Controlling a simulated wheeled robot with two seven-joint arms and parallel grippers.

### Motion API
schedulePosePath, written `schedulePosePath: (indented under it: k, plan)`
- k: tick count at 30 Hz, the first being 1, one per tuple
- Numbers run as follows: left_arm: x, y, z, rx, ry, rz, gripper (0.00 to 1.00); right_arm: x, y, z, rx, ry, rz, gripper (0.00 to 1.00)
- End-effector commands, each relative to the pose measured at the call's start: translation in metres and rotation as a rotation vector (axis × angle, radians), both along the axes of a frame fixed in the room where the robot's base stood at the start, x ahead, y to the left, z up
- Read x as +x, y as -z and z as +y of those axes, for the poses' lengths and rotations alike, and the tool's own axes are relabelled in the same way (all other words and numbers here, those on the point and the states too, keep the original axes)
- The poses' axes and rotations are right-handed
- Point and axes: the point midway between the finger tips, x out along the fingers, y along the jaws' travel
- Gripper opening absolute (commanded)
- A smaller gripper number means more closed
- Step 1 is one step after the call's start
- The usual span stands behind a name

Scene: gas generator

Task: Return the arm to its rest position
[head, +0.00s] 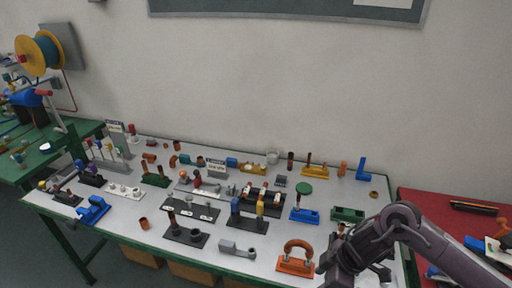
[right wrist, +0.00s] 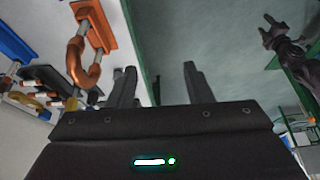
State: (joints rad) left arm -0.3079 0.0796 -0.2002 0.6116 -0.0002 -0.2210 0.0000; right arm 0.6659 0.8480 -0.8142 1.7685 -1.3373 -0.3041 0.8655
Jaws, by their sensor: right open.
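My right arm (head: 400,225) comes in from the right edge in the head view, bent over the front right part of the table. Its gripper (head: 335,272) hangs down near the table's front edge, just right of the orange handle (head: 296,262). In the right wrist view the right gripper's fingers (right wrist: 160,88) stand wide apart with nothing between them. The orange handle (right wrist: 85,62) is left of the fingers and apart from them. A dark jointed arm end (right wrist: 284,40), probably my left gripper, shows at the upper right there; its jaws are unclear. No left arm shows in the head view.
A red table (head: 440,208) stands at right, a green bench (head: 30,165) at left. Floor (right wrist: 210,40) shows beyond the table edge.

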Motion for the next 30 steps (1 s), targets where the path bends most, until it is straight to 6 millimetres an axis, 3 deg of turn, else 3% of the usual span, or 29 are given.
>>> schedulePosePath:
  k: [1,4,14,22,26,30]
  plan:
    - [0.012,-0.001,-0.001,-0.002,0.000,-0.017,0.50,-0.001,0.001,0.005,0.008,-0.005,-0.010,0.46]
    - [0.021,-0.002,-0.002,-0.004,0.000,-0.032,0.50,0.000,0.002,0.020,0.027,-0.015,-0.047,0.46]
    - [0.017,-0.002,-0.001,-0.003,0.000,-0.026,0.50,0.001,-0.003,0.078,0.111,-0.008,-0.202,0.46]
    - [0.011,-0.001,-0.001,-0.002,0.000,-0.017,0.50,0.000,-0.028,0.124,0.197,0.141,-0.368,0.46]
    - [0.007,-0.001,0.000,-0.001,0.000,-0.011,0.50,-0.005,-0.047,0.121,0.206,0.346,-0.414,0.46]
    - [0.008,-0.001,0.000,-0.001,0.000,-0.012,0.50,-0.020,-0.053,0.083,0.149,0.606,-0.369,0.46]
